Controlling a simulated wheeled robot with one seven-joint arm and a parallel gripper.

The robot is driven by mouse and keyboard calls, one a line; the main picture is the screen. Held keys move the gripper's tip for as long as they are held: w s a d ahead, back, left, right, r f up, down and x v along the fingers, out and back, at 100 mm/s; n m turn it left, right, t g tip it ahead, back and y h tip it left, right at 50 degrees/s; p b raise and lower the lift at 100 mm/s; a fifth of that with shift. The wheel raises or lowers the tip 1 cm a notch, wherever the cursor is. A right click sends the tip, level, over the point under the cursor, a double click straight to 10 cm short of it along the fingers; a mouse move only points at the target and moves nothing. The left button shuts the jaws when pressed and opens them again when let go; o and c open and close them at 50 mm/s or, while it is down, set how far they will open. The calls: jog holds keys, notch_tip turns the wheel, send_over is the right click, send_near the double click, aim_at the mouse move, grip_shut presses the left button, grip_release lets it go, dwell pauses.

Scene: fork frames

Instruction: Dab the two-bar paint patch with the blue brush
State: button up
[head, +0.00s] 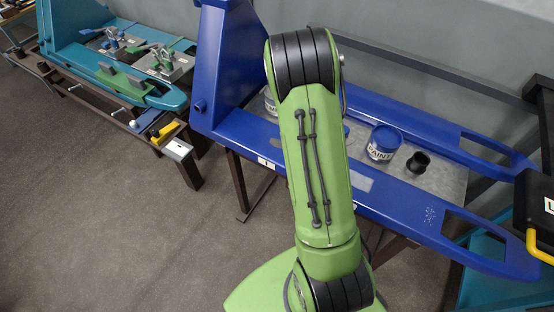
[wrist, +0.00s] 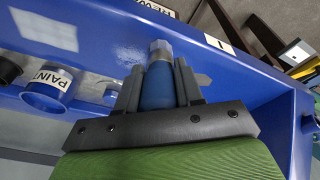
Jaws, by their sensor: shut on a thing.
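My gripper (wrist: 158,72) is shut on the blue brush (wrist: 157,88) in the wrist view. The brush's pale end (wrist: 161,48) points away from the jaws, over or against the blue beam (wrist: 100,28); I cannot tell whether it touches. A speckled whitish patch (wrist: 129,56) lies just left of the brush end. A smooth pale rectangular patch (wrist: 45,30) lies farther left and also shows in the head view (head: 352,180). A one-bar plate (wrist: 218,43) is to the right. No two-bar mark is readable. My arm hides the gripper and brush in the head view.
Another jar (head: 270,101) is partly behind my arm. Another speckled patch (head: 430,216) is at the right. A teal frame (head: 90,75) stands far left.

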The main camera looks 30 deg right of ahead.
jog(key=s+d+r+m+g+h+p, duration=0.1)
jog(key=s+d+r+m, duration=0.35)
jog(key=s+d, duration=0.4)
jog(key=s+d+r+m+g+h, duration=0.1)
jog(key=s+d+r+m, duration=0.2)
jog(key=s+d+r, duration=0.35)
notch_tip(320, 180, down, 6)
jog(key=s+b, duration=0.2)
jog(key=b, duration=0.1)
jog(key=shift+d+f, duration=0.25)
jog(key=shift+d, duration=0.05)
jog(key=shift+w+n, duration=0.1)
jog(key=shift+n, duration=0.15)
